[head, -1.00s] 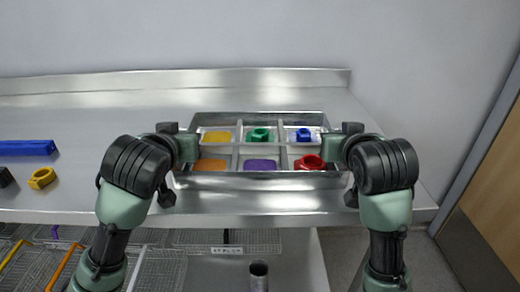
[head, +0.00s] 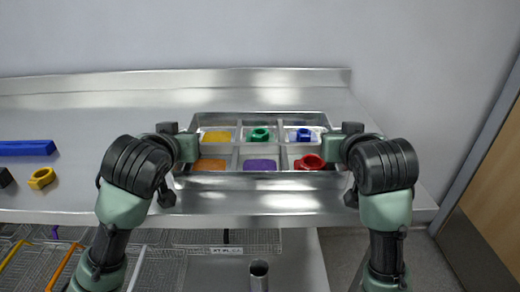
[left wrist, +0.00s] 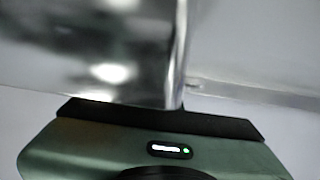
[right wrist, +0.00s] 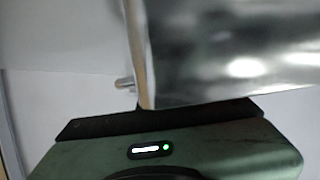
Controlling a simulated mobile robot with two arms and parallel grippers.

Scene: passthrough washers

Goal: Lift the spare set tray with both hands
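The spare set tray (head: 262,177) is a shiny metal tray with six compartments, on the steel counter in the head view; I cannot tell whether it touches the counter. The compartment floors are coloured. A green nut (head: 260,134) and a blue nut (head: 304,134) sit in the back row, and a red nut (head: 309,162) at front right. My left gripper (head: 190,147) is shut on the tray's left wall. My right gripper (head: 334,147) is shut on its right wall. In the wrist views the tray wall (left wrist: 150,50) (right wrist: 180,50) runs down between the fingers; the fingertips are mostly hidden.
A blue bar (head: 27,148) and a yellow nut (head: 41,179) lie on the counter (head: 90,120) at the left. A raised backsplash (head: 180,83) runs along the back. Wire baskets (head: 240,240) are below the front edge. A wooden door (head: 490,190) is at the right.

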